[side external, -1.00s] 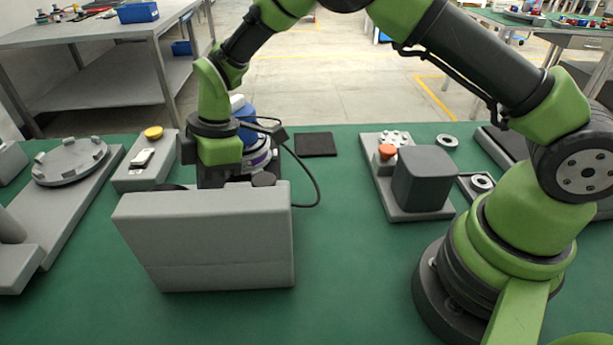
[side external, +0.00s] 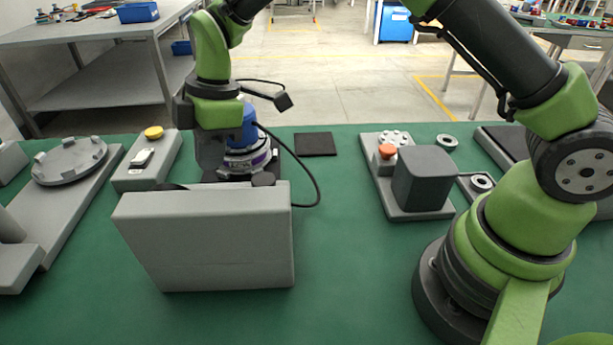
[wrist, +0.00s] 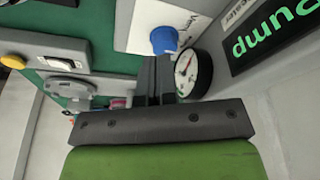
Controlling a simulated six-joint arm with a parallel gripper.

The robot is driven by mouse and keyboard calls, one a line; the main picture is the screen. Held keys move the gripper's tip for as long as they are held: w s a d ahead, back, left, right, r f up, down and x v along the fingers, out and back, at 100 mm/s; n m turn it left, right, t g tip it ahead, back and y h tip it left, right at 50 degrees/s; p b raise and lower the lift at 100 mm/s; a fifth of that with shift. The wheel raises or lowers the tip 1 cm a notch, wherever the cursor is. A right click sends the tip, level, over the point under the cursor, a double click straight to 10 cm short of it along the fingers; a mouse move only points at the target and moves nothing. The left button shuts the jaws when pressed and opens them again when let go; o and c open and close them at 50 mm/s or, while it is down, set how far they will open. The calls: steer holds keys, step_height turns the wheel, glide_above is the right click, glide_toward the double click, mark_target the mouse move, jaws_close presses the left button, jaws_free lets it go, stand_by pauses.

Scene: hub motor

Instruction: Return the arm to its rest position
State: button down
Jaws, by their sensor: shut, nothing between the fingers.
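My gripper (wrist: 155,78) shows in the wrist view with its dark fingers together and nothing between them. The fingers appear next to a round dial gauge (wrist: 192,72) and below a blue cap (wrist: 164,40) in the picture; I cannot tell whether they touch anything. In the side view my gripper's dark body (side external: 209,153) hangs behind the large grey box (side external: 205,240), whose top edge hides the fingertips. A blue and silver cylindrical unit (side external: 247,150) stands just right of and behind my gripper, partly covered by it.
A grey switch box with a yellow button (side external: 153,133) stands left of my gripper, and a round grey fixture (side external: 70,160) farther left. A dark grey block (side external: 423,178) and an orange knob (side external: 387,151) stand right.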

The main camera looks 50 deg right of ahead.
steer(key=shift+r, duration=0.1)
steer(key=s+d+r+m+t, duration=0.2)
steer(key=s+d+r+m, duration=0.2)
steer(key=r, duration=0.3)
steer(key=s+d+r+m+t, duration=0.1)
steer(key=s+d+r+m, duration=0.2)
steer(key=s+r+m, duration=0.35)
steer(key=s+d+r+m+t, duration=0.1)
steer(key=s+d+m, duration=0.1)
steer(key=s+m, duration=0.2)
steer(key=s+d+r+m+t, duration=0.2)
steer(key=s+d+m, duration=0.1)
steer(key=s, duration=0.6)
steer(key=shift+s+d+m+h, duration=0.3)
steer(key=shift+m+h, duration=0.1)
steer(key=shift+m, duration=0.45)
